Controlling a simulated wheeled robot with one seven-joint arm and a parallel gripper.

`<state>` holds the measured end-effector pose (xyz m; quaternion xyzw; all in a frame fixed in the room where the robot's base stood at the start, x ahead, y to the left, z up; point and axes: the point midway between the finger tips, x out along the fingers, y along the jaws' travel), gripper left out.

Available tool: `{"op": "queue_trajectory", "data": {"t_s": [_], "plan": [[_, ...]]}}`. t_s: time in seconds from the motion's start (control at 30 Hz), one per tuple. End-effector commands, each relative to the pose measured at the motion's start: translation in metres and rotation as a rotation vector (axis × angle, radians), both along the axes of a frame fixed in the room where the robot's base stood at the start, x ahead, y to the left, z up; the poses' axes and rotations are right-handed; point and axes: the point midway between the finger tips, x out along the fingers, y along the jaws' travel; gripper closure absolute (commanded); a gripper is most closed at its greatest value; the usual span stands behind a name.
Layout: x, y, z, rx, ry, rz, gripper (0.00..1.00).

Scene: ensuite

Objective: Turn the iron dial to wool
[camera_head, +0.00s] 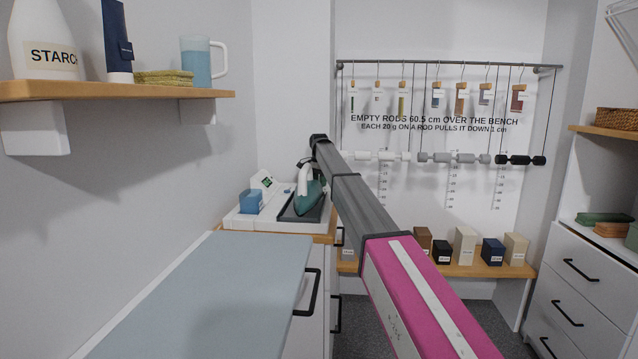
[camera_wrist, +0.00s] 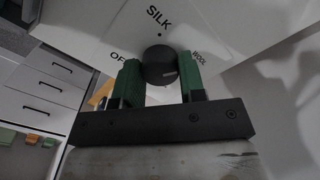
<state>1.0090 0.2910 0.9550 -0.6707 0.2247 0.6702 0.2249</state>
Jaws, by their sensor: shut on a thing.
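The iron dial (camera_wrist: 159,62) is a dark round knob on a white panel in the wrist view. OFF is printed to its left, SILK above it and WOOL to its right. My gripper (camera_wrist: 160,72) has its two green fingers on either side of the dial, shut on it. I cannot tell clearly which word the dial's pointer faces. In the head view a teal iron (camera_head: 309,196) sits on a dark rest on a white base (camera_head: 243,220). My arm reaches over towards it; the dial cannot be made out there.
A blue-grey ironing surface (camera_head: 200,285) lies in front of the iron. A shelf (camera_head: 120,91) is above left. Several boxes stand on a bench (camera_head: 490,271) behind my arm.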

Motion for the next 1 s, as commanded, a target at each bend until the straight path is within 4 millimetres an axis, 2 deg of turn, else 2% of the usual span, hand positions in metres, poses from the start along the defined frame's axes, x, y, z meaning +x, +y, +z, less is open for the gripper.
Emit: {"op": "queue_trajectory", "data": {"t_s": [0.4,1.0], "plan": [[-0.0011,0.0001,-0.0013,0.0,0.003,-0.235,0.86],[-0.0012,0.0001,-0.0013,0.0,0.004,-0.285,0.86]]}}
